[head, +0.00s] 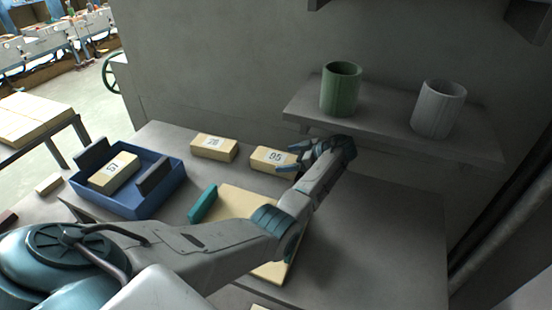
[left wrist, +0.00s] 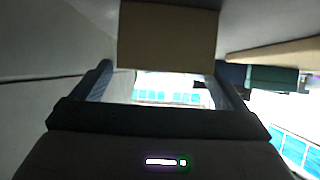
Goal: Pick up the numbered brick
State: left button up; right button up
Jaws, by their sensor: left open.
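A tan brick marked with what looks like 05 (head: 266,158) lies on the grey worktop near the back wall. My left gripper (head: 286,158) is at its right end, open, with its fingers pointing left. In the left wrist view a plain tan brick face (left wrist: 167,35) shows ahead, between and beyond the open fingers (left wrist: 163,85). I cannot tell whether the fingers touch it. A second numbered brick (head: 212,148) lies to the left, its number hard to read. A third numbered brick (head: 115,171) is in a blue tray (head: 140,212). My right gripper is not in view.
A shelf (head: 390,130) above the worktop (head: 390,235) holds a green cup (head: 341,90) and a grey cup (head: 438,110), close to my left gripper. A teal block (head: 202,204) lies beside a tan board (head: 240,204). The worktop's right part is clear.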

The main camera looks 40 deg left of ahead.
aim_at(281, 159)
pick_arm(q)
jog(key=x, duration=0.1)
jog(key=p+x, duration=0.1)
jog(key=x, duration=0.1)
jog(key=shift+s+a+r, duration=0.1)
jog(key=shift+s+r, duration=0.1)
jog(key=shift+r, duration=0.05)
jog(key=shift+a+f, duration=0.1)
jog(key=shift+f, duration=0.1)
jog(key=shift+w, duration=0.1)
jog(key=c, duration=1.3)
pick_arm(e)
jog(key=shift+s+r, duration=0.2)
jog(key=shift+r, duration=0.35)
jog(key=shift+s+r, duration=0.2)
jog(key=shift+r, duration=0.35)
pick_arm(q)
jog(key=shift+r, duration=0.1)
